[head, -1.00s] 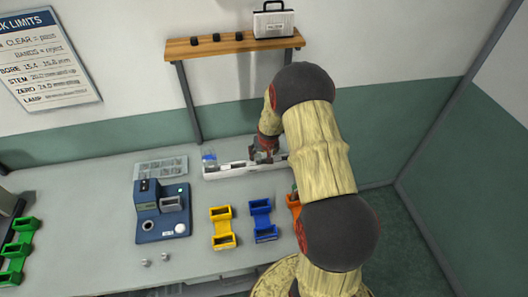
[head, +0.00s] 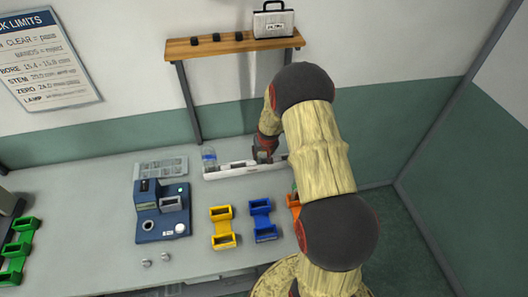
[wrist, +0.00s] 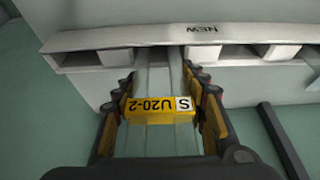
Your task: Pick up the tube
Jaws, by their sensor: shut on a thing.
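The tube is clear glass with a yellow label reading "U20-2" and a white "S" patch; it shows in the wrist view (wrist: 160,135). My gripper (wrist: 160,100) is shut on it, with a finger along each side and the label between them. One end of the tube reaches to the white rack (wrist: 110,40), marked "NEW". I cannot tell whether that end is still inside a slot. In the head view my gripper (head: 263,154) is over the white rack (head: 232,172), and my arm hides the rack's right part. The tube is not clear in that view.
A clear bottle-like item (head: 209,158) stands at the rack's left end. A blue device (head: 162,215) is at left. Yellow (head: 222,228), blue (head: 262,220) and orange (head: 294,203) holders stand in front of the rack. A shelf (head: 230,46) is above; green holders (head: 20,245) are far left.

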